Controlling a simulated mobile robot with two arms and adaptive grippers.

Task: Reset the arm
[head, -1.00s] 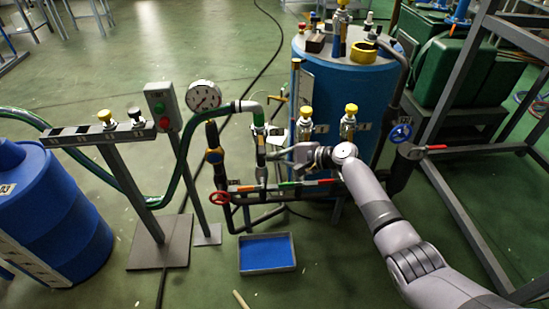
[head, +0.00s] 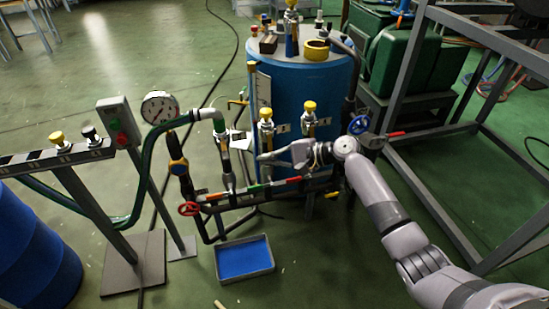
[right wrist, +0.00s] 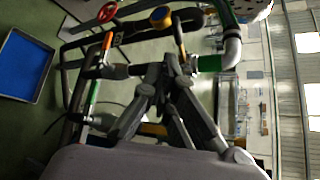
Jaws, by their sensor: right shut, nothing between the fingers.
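My right arm reaches in from the lower right of the head view. Its gripper (head: 268,158) is in front of the blue tank (head: 310,95), near the valve piping (head: 226,165). In the right wrist view my right gripper (right wrist: 172,68) is shut, with nothing held, and its fingertips overlap the piping in the picture. I cannot tell whether they touch it. My left gripper is in neither view.
A pressure gauge (head: 160,107) and a red handwheel (head: 189,209) are left of the gripper. A blue-lined tray (head: 244,258) lies on the floor below. A grey frame (head: 440,205) stands at right. A blue barrel (head: 35,245) is at left.

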